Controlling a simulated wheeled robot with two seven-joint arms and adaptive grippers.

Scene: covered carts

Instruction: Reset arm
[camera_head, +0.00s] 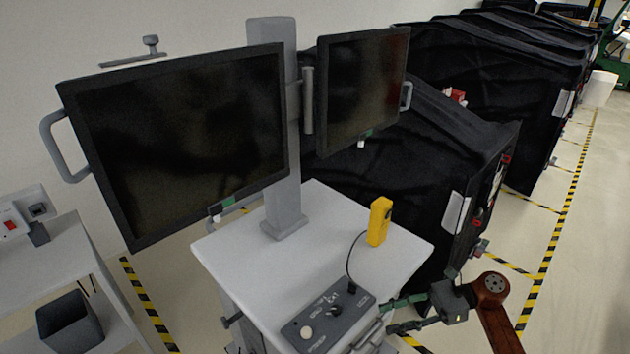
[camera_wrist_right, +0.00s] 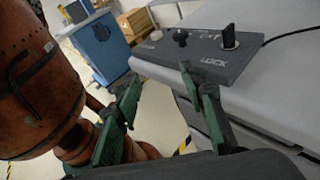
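My right gripper (camera_head: 387,319) is at the lower right of the head view, by the front right edge of the white cart. Its two green fingers are spread apart with nothing between them. In the right wrist view the gripper (camera_wrist_right: 161,76) is also open and empty. One fingertip is close to the edge of the dark control box (camera_wrist_right: 205,42); I cannot tell whether they touch. The control box (camera_head: 327,315) has a knob and a joystick and is at the cart's front. My left gripper is in neither view.
The white cart (camera_head: 330,220) carries a yellow handheld device (camera_head: 379,221) and a post with two dark monitors (camera_head: 185,135) (camera_head: 362,90). Black covered carts (camera_head: 430,150) stand behind. A grey shelf (camera_head: 45,265) with a dark bin (camera_head: 70,322) is at left. Open floor (camera_head: 590,230) lies at right.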

